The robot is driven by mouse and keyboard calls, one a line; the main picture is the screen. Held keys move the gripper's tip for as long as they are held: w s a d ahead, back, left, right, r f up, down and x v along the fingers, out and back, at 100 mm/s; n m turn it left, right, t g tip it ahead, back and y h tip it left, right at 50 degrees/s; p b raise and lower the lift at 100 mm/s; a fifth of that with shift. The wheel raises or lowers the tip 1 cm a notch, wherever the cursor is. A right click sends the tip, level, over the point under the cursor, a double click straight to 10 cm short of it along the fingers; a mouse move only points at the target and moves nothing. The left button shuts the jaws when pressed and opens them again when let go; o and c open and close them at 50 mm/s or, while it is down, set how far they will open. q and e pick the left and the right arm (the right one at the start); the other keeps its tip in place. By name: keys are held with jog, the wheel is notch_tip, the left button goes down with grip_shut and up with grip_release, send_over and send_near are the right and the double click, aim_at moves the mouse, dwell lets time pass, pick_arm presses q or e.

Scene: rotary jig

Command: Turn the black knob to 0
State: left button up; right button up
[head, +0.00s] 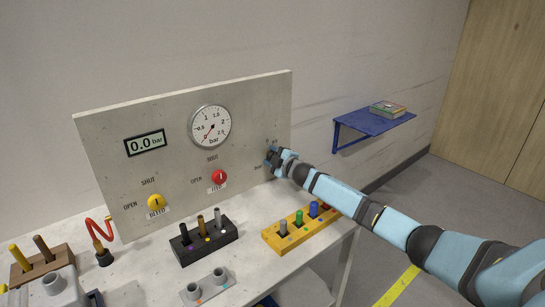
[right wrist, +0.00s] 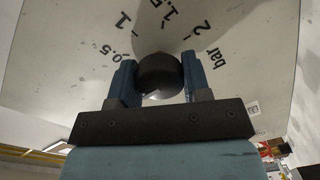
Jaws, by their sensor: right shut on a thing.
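The black knob (right wrist: 160,74) sits on the grey panel (head: 110,125), inside a printed scale. In the right wrist view 0.5, 1, 1.5 and 2 bar are readable around it; a 0 mark and the knob's pointer cannot be made out. My right gripper (head: 272,157) is at the panel's right part and covers the knob in the head view. Its blue fingers stand on either side of the knob, shut on it. The digital display (head: 145,143) reads 0.0 bar, and the round gauge's (head: 210,127) needle points to lower left. My left gripper is not in view.
A yellow valve knob (head: 156,202) and a red one (head: 219,177) are on the panel's lower part. A black block (head: 204,244) and a yellow block (head: 272,240) with upright pegs stand on the bench. A blue shelf (head: 372,124) is on the wall at right.

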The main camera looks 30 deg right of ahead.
jog(key=shift+n, duration=0.3)
jog(key=shift+f, duration=0.1)
jog(key=o, duration=0.9)
jog(key=shift+s+d+r, duration=0.1)
jog(key=shift+s+d, duration=0.05)
jog(key=shift+s, duration=2.15)
jog(key=shift+s+d+r, duration=0.15)
jog(key=shift+s+d, duration=0.05)
jog(key=shift+s, duration=2.1)
jog(key=shift+s+d+r, duration=0.1)
jog(key=shift+s+d, duration=0.05)
jog(key=shift+s, duration=2.15)
